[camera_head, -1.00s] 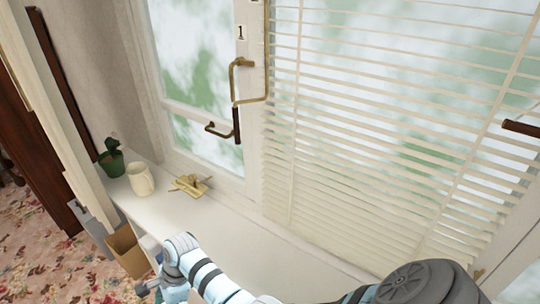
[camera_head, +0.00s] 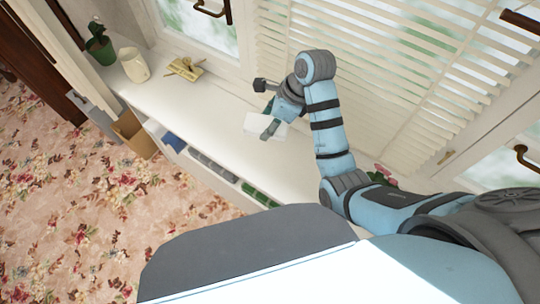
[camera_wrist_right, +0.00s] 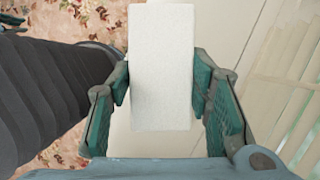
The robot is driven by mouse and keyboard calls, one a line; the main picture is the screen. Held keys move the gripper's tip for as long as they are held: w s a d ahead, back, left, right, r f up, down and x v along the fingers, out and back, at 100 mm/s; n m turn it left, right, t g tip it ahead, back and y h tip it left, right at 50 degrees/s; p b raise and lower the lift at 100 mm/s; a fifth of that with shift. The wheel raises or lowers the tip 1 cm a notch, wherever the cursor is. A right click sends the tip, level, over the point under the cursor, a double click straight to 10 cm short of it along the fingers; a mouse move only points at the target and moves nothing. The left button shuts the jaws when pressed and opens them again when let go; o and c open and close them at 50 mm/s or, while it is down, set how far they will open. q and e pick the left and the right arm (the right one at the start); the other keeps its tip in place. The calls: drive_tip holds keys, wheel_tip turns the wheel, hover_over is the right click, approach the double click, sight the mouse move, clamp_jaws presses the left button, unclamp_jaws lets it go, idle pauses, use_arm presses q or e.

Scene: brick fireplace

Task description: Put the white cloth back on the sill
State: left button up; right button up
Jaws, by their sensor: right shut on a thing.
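The white cloth (camera_wrist_right: 161,70) shows as a pale, folded-looking rectangle between the two fingers of my right gripper (camera_wrist_right: 160,85) in the right wrist view. The gripper is shut on it. In the head view the cloth (camera_head: 251,124) is a small white patch at the fingers of my right gripper (camera_head: 270,122), over the white sill (camera_head: 212,118). I cannot tell whether the cloth touches the sill.
A potted plant (camera_head: 100,47), a cream mug (camera_head: 133,65) and a brass object (camera_head: 187,69) stand at the sill's far left end. Window blinds (camera_head: 390,75) rise behind the sill. Books (camera_head: 212,165) fill a shelf below its front edge. A cardboard box (camera_head: 133,135) stands on the floral carpet.

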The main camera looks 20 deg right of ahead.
sight(266, 163)
wheel_tip(266, 163, down, 20)
drive_tip(key=b, duration=0.3)
drive_tip(key=shift+r+b, duration=0.25)
drive_tip(key=shift+b, duration=0.05)
drive_tip(key=o, duration=1.2)
